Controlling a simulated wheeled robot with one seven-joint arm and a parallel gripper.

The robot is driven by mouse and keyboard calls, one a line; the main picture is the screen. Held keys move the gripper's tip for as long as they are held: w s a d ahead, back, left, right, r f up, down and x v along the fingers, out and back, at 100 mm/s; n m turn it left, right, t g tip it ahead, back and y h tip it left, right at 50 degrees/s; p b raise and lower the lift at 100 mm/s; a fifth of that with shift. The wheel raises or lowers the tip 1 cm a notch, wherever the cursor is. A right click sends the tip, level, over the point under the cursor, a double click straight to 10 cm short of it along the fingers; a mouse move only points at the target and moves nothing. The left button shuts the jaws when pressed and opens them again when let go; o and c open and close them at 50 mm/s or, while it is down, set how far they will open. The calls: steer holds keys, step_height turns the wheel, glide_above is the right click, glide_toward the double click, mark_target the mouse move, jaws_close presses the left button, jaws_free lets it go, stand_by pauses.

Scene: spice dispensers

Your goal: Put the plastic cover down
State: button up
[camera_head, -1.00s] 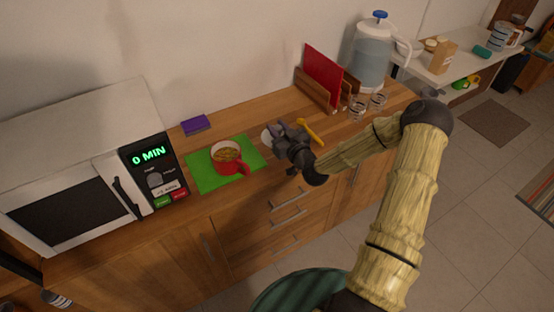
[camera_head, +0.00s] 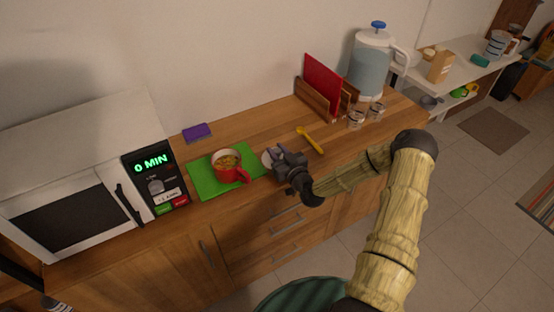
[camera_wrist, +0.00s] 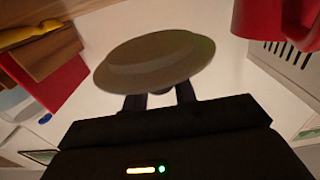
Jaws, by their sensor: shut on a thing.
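In the head view my gripper (camera_head: 281,158) is at the counter's front part, just right of the green mat. Only a pale edge of the cover (camera_head: 267,159) shows there, the rest being hidden by my gripper. I cannot tell whether the cover touches the counter.
A red cup (camera_head: 228,168) with food stands on the green mat (camera_head: 204,181). A yellow spoon (camera_head: 310,139) lies to the right, near glasses (camera_head: 356,118) and a rack with a red board (camera_head: 322,84). A microwave (camera_head: 75,205) stands left. Bare counter (camera_head: 255,130) lies behind my gripper.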

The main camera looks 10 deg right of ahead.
steer(key=shift+w+f, duration=0.1)
steer(key=shift+f, duration=1.9)
steer(key=shift+a+f, duration=0.15)
steer(key=o, duration=1)
steer(key=shift+c, duration=0.2)
steer(key=shift+d, duration=0.25)
steer(key=shift+r, duration=0.2)
